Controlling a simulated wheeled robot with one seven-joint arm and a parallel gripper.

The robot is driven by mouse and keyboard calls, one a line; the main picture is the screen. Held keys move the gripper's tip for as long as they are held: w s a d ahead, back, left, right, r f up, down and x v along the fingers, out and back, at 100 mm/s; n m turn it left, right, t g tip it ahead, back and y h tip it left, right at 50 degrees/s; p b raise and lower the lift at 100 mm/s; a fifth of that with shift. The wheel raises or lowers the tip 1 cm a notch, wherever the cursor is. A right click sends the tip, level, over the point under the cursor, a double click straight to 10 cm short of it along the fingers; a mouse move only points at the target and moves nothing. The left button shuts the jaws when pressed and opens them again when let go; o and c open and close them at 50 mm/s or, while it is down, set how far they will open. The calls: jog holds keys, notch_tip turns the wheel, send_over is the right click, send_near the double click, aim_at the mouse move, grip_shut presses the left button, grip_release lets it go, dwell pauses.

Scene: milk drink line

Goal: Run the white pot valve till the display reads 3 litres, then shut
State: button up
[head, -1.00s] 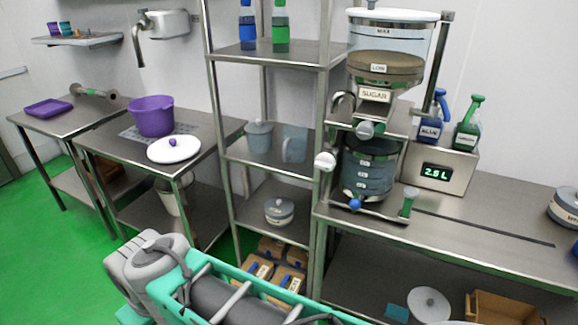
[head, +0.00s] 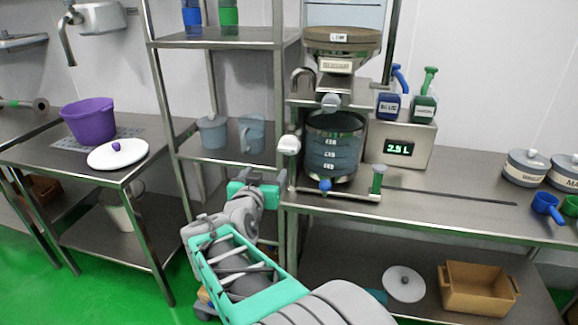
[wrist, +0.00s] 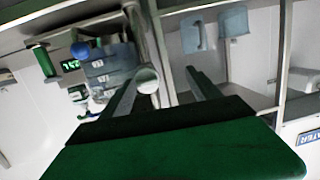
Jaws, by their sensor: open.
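The white valve knob (head: 289,144) sticks out at the left of the pot stand, by the shelf post. The green-lit display (head: 400,149) seems to read 2.5 L. My gripper (head: 262,180) is open and empty, below and left of the white knob and apart from it. The display's digits are tilted and hard to read in the wrist view.
A grey knob (head: 330,102) is above the pot. The shelf rack (head: 210,155) is close to my gripper. The bench right of the display has free room.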

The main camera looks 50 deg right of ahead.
aim_at(287, 149)
jog(key=d, duration=0.3)
jog(key=d+r+h, duration=0.1)
jog(key=d, duration=0.3)
jog(key=d+r+h+p, duration=0.1)
jog(key=d, duration=0.2)
jog(key=shift+w+d+r+m+g, duration=0.15)
jog(key=shift+w+m+g, duration=0.15)
jog(key=shift+w+m, duration=0.1)
jog(key=c, duration=1.3)
